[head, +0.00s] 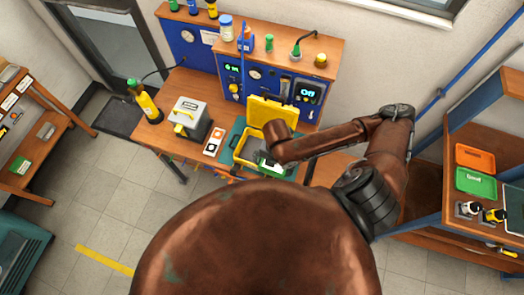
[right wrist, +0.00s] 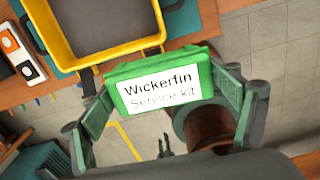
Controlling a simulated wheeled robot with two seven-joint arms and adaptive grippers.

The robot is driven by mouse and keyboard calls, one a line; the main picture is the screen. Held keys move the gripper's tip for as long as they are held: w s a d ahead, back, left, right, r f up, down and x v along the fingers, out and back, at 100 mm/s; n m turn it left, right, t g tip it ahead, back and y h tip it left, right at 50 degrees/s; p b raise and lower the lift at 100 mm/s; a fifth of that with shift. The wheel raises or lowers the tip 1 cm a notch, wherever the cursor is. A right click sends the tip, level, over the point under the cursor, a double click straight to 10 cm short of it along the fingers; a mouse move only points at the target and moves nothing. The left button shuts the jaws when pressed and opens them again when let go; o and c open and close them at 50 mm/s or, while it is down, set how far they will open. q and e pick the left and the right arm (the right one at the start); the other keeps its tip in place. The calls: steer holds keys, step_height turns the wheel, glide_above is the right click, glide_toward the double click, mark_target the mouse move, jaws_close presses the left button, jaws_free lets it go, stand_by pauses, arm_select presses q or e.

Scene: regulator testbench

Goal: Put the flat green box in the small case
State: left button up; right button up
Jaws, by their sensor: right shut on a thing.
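The flat green box (right wrist: 152,68), with a white label reading "Wickerfin Service kit", is between the fingers of my right gripper (right wrist: 163,98), which is shut on it. In the right wrist view the open yellow case (right wrist: 136,55) lies just beyond the box, with its dark inside visible and empty where it shows. In the head view the case (head: 238,157) stands on the bench with its yellow lid (head: 270,111) up. My right gripper (head: 268,162) is at the case's front right, partly hidden by my arm.
A bottle (head: 146,104) stands at the bench's left end. A blue instrument panel (head: 262,75) rises behind. Orange (head: 475,156) and green (head: 475,183) trays are on the right shelf.

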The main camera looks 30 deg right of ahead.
steer(key=w, duration=0.1)
steer(key=f, duration=0.1)
steer(key=w, duration=0.1)
steer(key=shift+w+d+f+b, duration=0.2)
steer(key=shift+w+d+b, duration=0.1)
steer(key=shift+b, duration=0.1)
steer(key=w+f, duration=0.2)
steer(key=w, duration=0.1)
steer(key=w+d+f, duration=0.1)
steer(key=w+f, duration=0.2)
steer(key=w+d+f+p, duration=0.1)
steer(key=w+f, duration=0.1)
steer(key=w, duration=0.2)
steer(key=shift+f, duration=0.25)
steer(key=shift+w+d+f, duration=0.1)
steer(key=shift+w+f, duration=0.3)
steer(key=shift+f, duration=0.05)
step_height(320, 180, down, 2)
steer(key=shift+f+p, duration=0.1)
steer(key=shift+p, duration=0.3)
arm_select(q)
steer(key=shift+s+r, duration=0.35)
steer(key=shift+r, duration=0.15)
arm_select(e)
steer(key=shift+f, duration=0.5)
arm_select(q)
steer(key=shift+s, duration=0.1)
arm_select(e)
steer(key=o, duration=1.4)
steer(key=shift+f, duration=0.15)
